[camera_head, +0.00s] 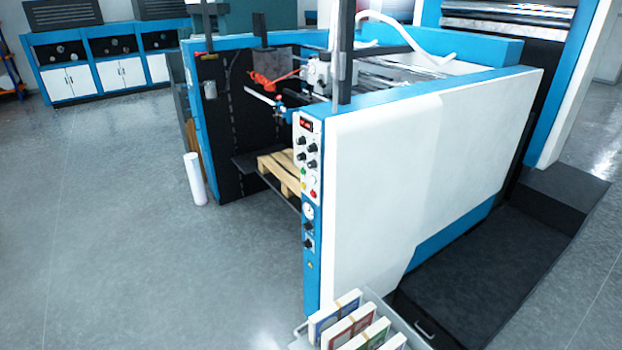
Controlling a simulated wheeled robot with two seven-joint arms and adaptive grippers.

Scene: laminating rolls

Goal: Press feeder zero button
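The feeder is a large blue and white machine (430,150) in the middle of the view. Its narrow blue control panel (309,265) faces the front left. The panel carries a small display with red digits (306,122), several black knobs, a red button (313,194) and other small round controls below. The labels are too small to read, so I cannot tell which control is the zero button. Neither of my grippers is in view, and nothing touches the panel.
A grey bin (420,325) with packed stacks stands at the front, close to the panel's foot. A wooden pallet (283,172) lies inside the feeder. A white roll (195,178) stands on the floor at its left. A dark step (500,250) runs along the right. The left floor is clear.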

